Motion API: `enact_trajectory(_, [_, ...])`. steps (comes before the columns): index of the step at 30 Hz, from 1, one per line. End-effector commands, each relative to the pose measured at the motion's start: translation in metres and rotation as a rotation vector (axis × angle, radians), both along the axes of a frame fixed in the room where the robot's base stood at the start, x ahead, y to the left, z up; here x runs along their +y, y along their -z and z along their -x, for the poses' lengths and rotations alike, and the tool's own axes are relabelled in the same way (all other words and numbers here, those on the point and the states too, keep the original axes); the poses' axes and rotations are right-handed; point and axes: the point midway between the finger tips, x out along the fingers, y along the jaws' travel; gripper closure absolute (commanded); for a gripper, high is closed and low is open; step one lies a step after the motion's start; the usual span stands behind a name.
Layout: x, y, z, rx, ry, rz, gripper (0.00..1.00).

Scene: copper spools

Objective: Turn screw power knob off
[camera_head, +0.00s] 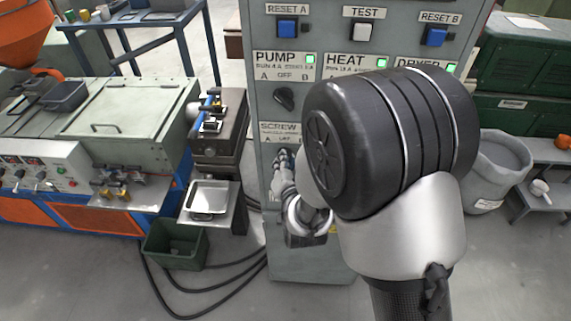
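The screw power knob is hidden behind my gripper. Its "SCREW" label (279,128) shows on the grey control cabinet (310,268), just above my gripper. My gripper (283,158) points at the cabinet front right below that label, where the knob's "A" and "OFF" marks partly show. The fingers are small and dark against the panel, so I cannot tell whether they are open or shut or touch the knob. The pump knob (285,98) is black and sits above the screw label, turned at a slant.
My large arm link covers the cabinet's right part. Green lamps (311,58) are lit beside the pump and heat labels. Blue and white buttons line the top, such as RESET A (286,29). A green bin (175,244), metal tray (208,200) and black cables (205,287) lie left.

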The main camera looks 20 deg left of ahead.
Motion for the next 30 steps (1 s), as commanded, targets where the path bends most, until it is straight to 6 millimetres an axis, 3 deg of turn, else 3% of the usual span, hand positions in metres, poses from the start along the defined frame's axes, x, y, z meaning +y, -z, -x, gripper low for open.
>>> enact_trajectory(15, [0.0038,-0.0024,0.0006,-0.096,0.000,0.401,1.00])
enact_trajectory(30, [0.0041,-0.0017,0.0005,-0.136,0.001,0.563,1.00])
